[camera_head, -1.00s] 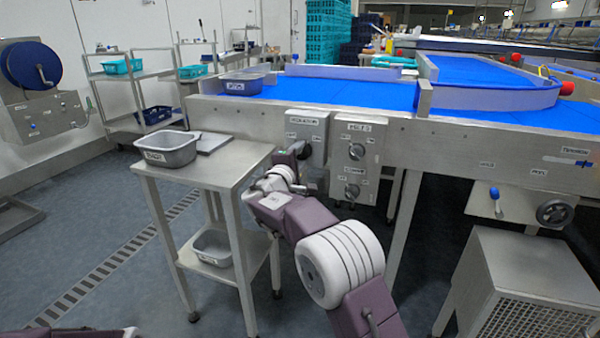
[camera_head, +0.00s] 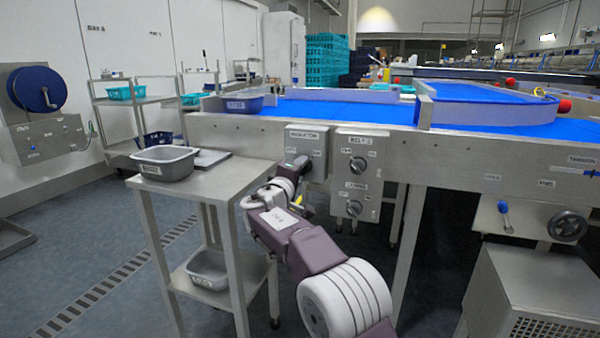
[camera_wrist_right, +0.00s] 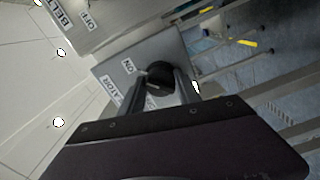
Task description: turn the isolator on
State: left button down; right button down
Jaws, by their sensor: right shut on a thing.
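The isolator is a grey box (camera_head: 313,142) with a label on top, fixed to the front of the conveyor frame. My right gripper (camera_head: 297,167) reaches it from below and hides most of its knob. In the right wrist view the black round isolator knob (camera_wrist_right: 160,76) sits between the two fingers of the right gripper (camera_wrist_right: 160,88), which is shut on it. An ON label (camera_wrist_right: 128,66) shows beside the knob, on its left in that view. I cannot tell exactly where the knob points. My left gripper is not in view.
Right of the isolator is a panel (camera_head: 357,188) with two more knobs. A steel table (camera_head: 215,180) with a grey tub (camera_head: 165,163) stands close left of my right arm. The blue conveyor belt (camera_head: 330,107) runs above. A slotted drain crosses the floor at left.

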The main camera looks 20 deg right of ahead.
jog(key=c, duration=0.9)
grip_release()
jog(key=shift+o, duration=0.2)
jog(key=shift+a, duration=0.1)
jog(key=p+v, duration=0.1)
jog(key=v, duration=0.8)
